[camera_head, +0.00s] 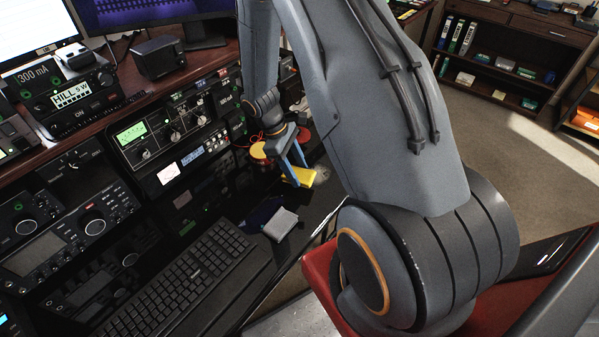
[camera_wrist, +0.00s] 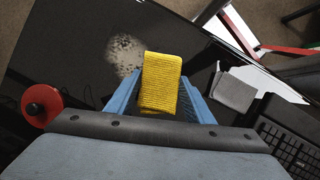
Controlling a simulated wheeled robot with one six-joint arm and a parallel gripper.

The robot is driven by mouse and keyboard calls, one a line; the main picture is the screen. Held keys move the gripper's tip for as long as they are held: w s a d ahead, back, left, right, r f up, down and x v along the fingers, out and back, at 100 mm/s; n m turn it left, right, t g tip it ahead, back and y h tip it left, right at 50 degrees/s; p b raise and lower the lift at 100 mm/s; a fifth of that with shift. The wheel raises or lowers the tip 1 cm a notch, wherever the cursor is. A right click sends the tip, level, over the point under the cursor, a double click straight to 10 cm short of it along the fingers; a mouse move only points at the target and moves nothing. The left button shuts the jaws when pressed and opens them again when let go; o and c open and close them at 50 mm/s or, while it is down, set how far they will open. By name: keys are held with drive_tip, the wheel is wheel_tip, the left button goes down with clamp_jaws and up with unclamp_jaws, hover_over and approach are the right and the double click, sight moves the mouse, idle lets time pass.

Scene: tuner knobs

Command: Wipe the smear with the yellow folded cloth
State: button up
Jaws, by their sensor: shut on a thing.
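The yellow folded cloth (camera_wrist: 161,82) is between the blue fingers of my gripper (camera_wrist: 160,100) in the wrist view. The gripper is shut on it. In the head view, the cloth (camera_head: 300,177) shows at the fingertips of my gripper (camera_head: 293,172), low over the glossy black desk. I cannot tell whether it touches the desk. The smear (camera_wrist: 124,54) is a pale, speckled patch on the black desk, just left of and beyond the cloth in the wrist view. In the head view it shows only faintly (camera_head: 322,173), beside the cloth.
A grey folded item (camera_wrist: 235,91) lies on the desk right of the cloth, near the black keyboard (camera_wrist: 287,138). A red round object (camera_wrist: 42,103) is at the left. Radio units (camera_head: 165,135) line the desk's back. The desk's edge passes close beyond the smear.

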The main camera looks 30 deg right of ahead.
sight(304, 173)
drive_tip(key=shift+r+p, duration=1.2)
drive_tip(key=shift+r, duration=0.85)
